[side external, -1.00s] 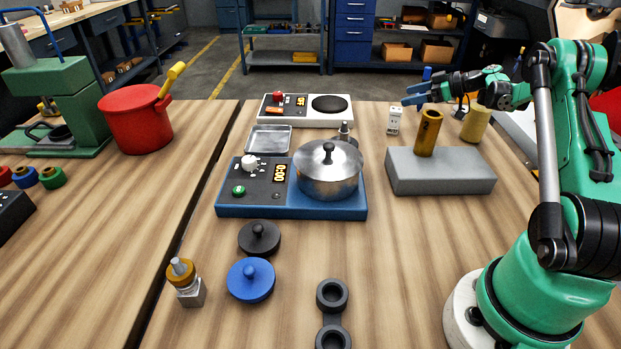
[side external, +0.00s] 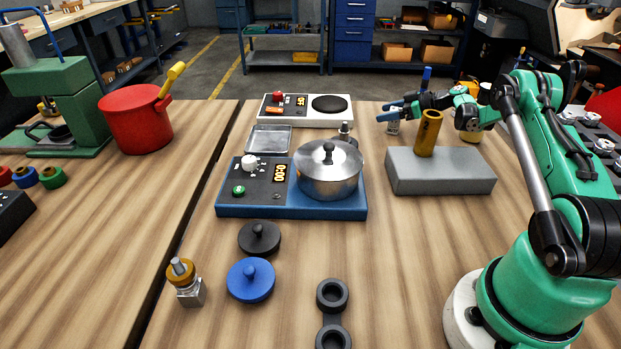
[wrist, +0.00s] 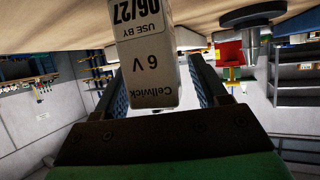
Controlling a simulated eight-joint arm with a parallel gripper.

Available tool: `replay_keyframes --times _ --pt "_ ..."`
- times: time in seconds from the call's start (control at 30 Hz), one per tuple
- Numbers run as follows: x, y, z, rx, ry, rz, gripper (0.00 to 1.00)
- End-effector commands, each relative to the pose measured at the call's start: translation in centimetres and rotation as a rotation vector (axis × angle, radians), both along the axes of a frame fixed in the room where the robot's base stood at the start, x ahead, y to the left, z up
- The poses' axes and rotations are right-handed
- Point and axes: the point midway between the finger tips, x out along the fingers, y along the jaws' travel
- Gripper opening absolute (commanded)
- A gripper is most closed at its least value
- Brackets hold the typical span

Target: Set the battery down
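The battery (side external: 393,128) is a small white upright block on the wooden table, behind the grey block, partly covered by a blue finger in the side view. My gripper (side external: 396,108) is at its upper part. In the wrist view the battery (wrist: 148,60) appears upside down, with "Cellwick", "6 V" and "USE BY 06/27" on its face. It lies between the two fingers of my gripper (wrist: 163,95). The fingers are spread, with a visible gap on the right side; contact on the left cannot be told.
A grey block (side external: 440,176) carrying a brass cylinder (side external: 428,133) stands close in front of my gripper. A lidded steel pot (side external: 328,172) sits on the blue hotplate (side external: 290,211).

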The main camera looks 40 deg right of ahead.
Motion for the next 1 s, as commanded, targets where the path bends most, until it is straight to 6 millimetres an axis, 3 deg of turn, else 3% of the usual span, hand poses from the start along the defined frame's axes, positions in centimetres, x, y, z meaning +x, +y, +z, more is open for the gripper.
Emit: replay_keyframes --times 0.03,0.2,0.67,0.83,1.0 --pt "0.0 0.0 0.0 0.000 0.000 0.000 0.49" --pt "0.0 0.0 0.0 0.000 0.000 0.000 0.01" --pt "0.0 0.0 0.8 0.000 0.000 0.000 0.00" --pt "0.0 0.0 3.5 0.000 0.000 0.000 0.00" --pt "0.0 0.0 9.0 0.000 0.000 0.000 0.00"
